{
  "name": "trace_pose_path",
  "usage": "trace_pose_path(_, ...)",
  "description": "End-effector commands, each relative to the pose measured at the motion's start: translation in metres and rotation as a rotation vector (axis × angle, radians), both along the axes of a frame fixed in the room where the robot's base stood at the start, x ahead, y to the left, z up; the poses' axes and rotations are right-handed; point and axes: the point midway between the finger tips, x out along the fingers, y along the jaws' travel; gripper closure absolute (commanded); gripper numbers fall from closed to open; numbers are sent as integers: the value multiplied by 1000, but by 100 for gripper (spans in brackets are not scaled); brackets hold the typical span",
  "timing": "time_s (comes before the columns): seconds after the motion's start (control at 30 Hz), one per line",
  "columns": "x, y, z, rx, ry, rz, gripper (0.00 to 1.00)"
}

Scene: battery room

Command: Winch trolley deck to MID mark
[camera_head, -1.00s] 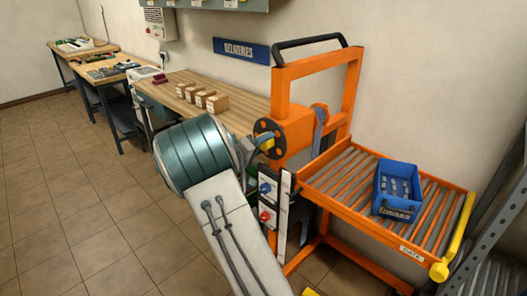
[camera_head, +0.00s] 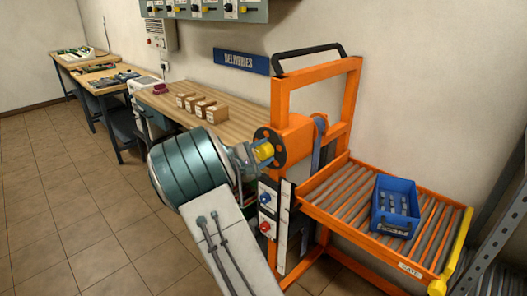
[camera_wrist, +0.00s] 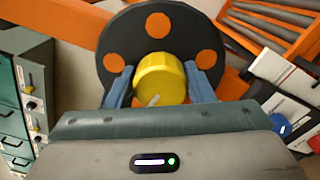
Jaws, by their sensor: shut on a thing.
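My gripper (camera_wrist: 160,85) is shut on the yellow winch knob (camera_wrist: 162,78), its blue-grey fingers on either side of it. The knob sits on a black winch wheel with orange holes (camera_wrist: 110,50). In the head view the yellow knob (camera_head: 264,152) shows at the wheel on the orange trolley frame (camera_head: 347,110). The roller deck (camera_head: 335,212) extends right from the frame and carries a blue crate (camera_head: 409,233) with several grey items. A yellow gate bar (camera_head: 459,245) closes the deck's right end. A height scale or MID mark cannot be made out.
A white panel with blue and red knobs (camera_head: 265,212) is on the trolley beside my arm. A wooden bench (camera_head: 235,112) with several small boxes stands behind. A grey metal rack (camera_head: 500,235) is at the right. Tiled floor is free at left.

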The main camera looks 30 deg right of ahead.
Motion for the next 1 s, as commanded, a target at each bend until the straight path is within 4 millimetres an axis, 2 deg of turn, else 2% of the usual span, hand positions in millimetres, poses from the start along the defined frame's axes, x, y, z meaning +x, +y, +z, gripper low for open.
trace_pose_path(1.0,3,2,5,-330,911,2,75)
